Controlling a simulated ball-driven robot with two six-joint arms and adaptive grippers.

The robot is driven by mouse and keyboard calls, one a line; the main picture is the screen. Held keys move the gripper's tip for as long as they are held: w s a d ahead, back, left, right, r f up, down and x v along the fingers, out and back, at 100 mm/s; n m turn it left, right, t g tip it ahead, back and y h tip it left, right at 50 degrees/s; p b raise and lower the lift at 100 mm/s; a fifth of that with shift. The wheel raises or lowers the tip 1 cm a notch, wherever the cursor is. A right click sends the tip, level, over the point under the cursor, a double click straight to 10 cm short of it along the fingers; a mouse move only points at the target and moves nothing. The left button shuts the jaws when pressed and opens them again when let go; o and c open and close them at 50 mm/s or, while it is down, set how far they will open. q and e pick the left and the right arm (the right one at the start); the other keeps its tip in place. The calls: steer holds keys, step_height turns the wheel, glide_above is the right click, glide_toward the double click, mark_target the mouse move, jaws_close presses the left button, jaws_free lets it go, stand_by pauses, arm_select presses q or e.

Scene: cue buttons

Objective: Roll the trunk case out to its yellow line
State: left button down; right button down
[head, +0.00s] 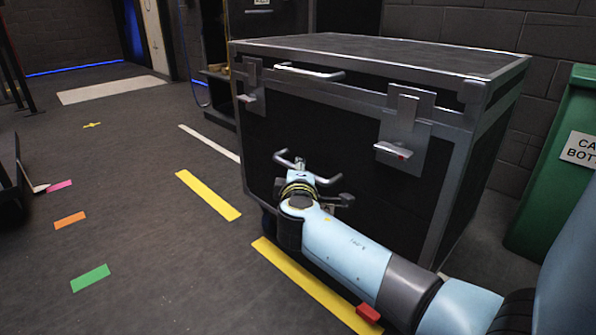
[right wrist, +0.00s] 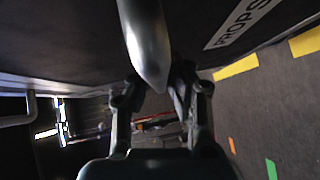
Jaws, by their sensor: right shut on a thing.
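The trunk case (head: 315,115) is a large black box with metal edges, standing upright on the floor at centre right. Latches and bar handles show on its front. My right gripper (head: 299,170) is at the lower handle on that front. In the right wrist view its fingers (right wrist: 160,98) are shut on the silver handle bar (right wrist: 146,45), close to the dark panel with a PROPS label (right wrist: 240,22). One yellow line (head: 208,195) lies on the floor left of the case. Another (head: 290,275) lies in front, partly hidden by my right arm. My left gripper is not in view.
A red block (head: 368,313) sits low beside my right forearm. A green bin (head: 560,160) stands right of the case, near the brick wall. Pink, orange and green (head: 90,278) tape marks and a white line (head: 210,143) lie on the open floor at left.

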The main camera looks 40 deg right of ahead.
steer(key=c, duration=1.3)
jaws_free()
steer(key=shift+r, duration=0.1)
steer(key=v, duration=1.2)
